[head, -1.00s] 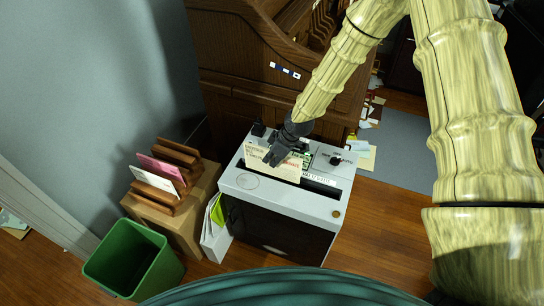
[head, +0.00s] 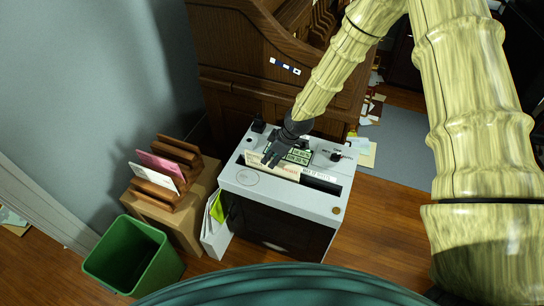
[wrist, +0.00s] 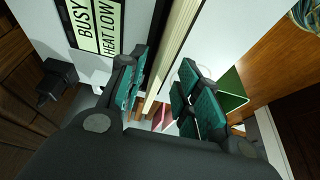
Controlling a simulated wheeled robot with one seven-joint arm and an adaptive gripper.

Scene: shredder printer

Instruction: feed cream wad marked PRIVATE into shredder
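The cream wad (head: 285,172) stands on edge in the left part of the dark slot (head: 321,184) on the shredder's light grey top (head: 245,190). Its lower part is hidden, and its reddish print is too small to read. My gripper (head: 271,158) is at the wad's upper left part. In the wrist view the wad (wrist: 177,45) shows as a pale strip running between my teal-padded fingers (wrist: 160,92). Gaps show beside it, and the fingers look open around it.
A green panel reading BUSY and HEAT LOW (wrist: 95,22) lies behind the slot, with a black knob (head: 336,157) to the right. A letter rack (head: 160,178) and green bin (head: 130,258) stand left. A wooden desk (head: 235,90) rises behind.

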